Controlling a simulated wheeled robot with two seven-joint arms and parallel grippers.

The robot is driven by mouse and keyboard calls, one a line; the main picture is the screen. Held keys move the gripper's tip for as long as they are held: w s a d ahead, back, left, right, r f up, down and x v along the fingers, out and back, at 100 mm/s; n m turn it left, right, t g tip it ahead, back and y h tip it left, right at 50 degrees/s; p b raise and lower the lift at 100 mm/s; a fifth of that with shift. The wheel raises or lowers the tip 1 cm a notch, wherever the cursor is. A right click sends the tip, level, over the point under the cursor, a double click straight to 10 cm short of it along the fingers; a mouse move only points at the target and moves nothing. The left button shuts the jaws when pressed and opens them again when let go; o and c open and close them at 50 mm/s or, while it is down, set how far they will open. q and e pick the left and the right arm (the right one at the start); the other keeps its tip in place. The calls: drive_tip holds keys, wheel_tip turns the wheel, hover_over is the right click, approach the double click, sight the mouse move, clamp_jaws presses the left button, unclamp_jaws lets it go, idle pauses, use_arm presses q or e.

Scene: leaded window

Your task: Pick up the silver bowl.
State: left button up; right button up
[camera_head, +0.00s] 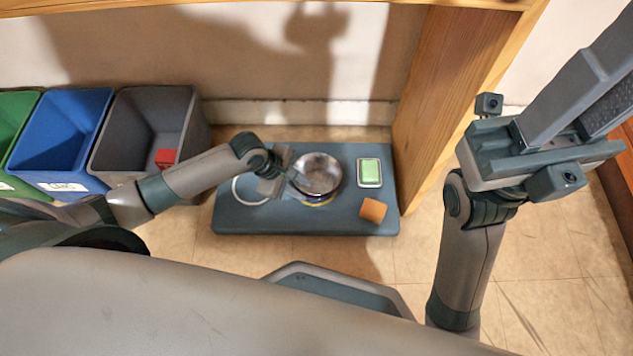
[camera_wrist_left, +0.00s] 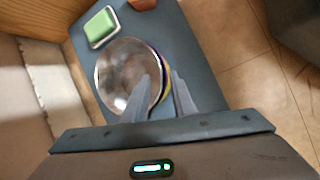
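The silver bowl (camera_head: 317,174) is round and shiny, on the raised blue-grey platform (camera_head: 235,220). A yellow and purple rim shows below its edge, belonging to something under or beside it. In the left wrist view the bowl (camera_wrist_left: 118,72) lies under my left gripper (camera_wrist_left: 160,76). One finger is over the bowl's inside and the other is outside its rim, with a gap between them. In the head view my left gripper (camera_head: 292,181) is at the bowl's left edge. My right gripper (camera_head: 600,65) is raised at the upper right, away from the bowl, its fingertips out of frame.
A green block in a white dish (camera_head: 369,172) and an orange block (camera_head: 373,210) sit right of the bowl. A white ring-shaped item (camera_head: 238,194) is partly behind my left arm. Grey (camera_head: 130,105), blue (camera_head: 60,125) and green bins stand left. A wooden post (camera_head: 440,90) rises at right.

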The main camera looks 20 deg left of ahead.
use_arm(q)
drive_tip(key=shift+w+d+f, duration=0.15)
drive_tip(key=shift+d+f, duration=0.1)
drive_tip(key=shift+f, duration=0.3)
clamp_jaws()
idle(1.4)
